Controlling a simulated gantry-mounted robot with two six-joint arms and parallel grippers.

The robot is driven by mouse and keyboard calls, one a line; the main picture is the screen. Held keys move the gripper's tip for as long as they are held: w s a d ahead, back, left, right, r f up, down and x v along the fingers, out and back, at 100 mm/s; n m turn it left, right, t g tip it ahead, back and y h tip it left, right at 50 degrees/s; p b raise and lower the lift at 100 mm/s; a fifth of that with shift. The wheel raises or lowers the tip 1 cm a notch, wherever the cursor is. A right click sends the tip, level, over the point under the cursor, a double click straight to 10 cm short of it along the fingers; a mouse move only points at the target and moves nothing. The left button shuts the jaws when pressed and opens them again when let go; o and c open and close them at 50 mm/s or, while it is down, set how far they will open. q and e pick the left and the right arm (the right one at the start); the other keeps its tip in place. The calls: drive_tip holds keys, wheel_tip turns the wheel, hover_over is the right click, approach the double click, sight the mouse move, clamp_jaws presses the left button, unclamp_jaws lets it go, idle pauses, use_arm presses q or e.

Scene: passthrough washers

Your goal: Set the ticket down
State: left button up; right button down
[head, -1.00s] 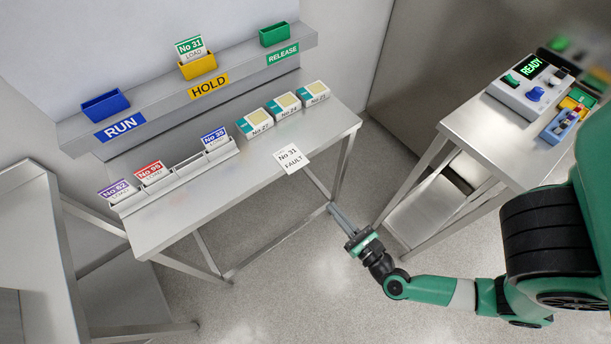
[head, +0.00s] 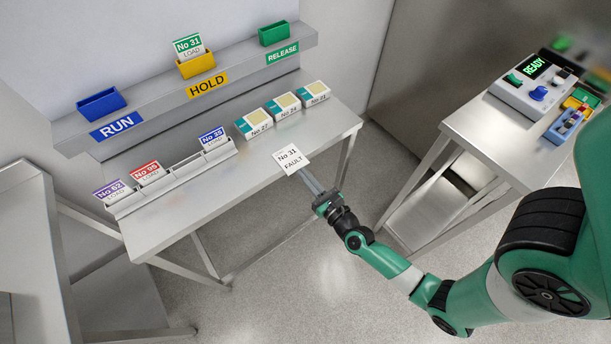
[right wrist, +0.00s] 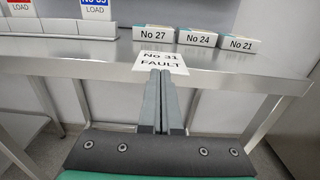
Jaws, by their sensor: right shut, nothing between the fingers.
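A white ticket reading "No 31 FAULT" (head: 291,158) is at the front edge of the steel table; it also shows in the right wrist view (right wrist: 163,62). Its near part appears to stick out past the edge. My right gripper (head: 306,172) is shut and empty, its fingertips at the ticket's near edge. In the right wrist view, the fingers (right wrist: 160,74) overlap the ticket's lower edge; whether they touch it I cannot tell. Another No 31 ticket, green and marked LOAD (head: 189,46), stands in the yellow HOLD bin (head: 197,66). My left gripper is not in view.
A blue RUN bin (head: 101,104) and green RELEASE bin (head: 274,34) stand on the shelf. Three boxes (head: 284,105) and a rack (head: 172,177) of LOAD tickets sit on the table. A READY control box (head: 531,91) stands on the right bench. The table's middle is clear.

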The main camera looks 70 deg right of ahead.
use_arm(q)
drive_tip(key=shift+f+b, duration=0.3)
use_arm(e)
drive_tip(key=x, duration=0.2)
drive_tip(key=shift+w+d, duration=0.2)
drive_tip(key=shift+w, duration=0.1)
drive_tip(key=shift+s, duration=0.1)
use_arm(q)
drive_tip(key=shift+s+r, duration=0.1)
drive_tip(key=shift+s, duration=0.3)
use_arm(e)
drive_tip(key=v, duration=1.3)
drive_tip(key=shift+s+a, duration=0.25)
drive_tip(key=shift+s, duration=0.1)
drive_tip(key=shift+f, duration=0.1)
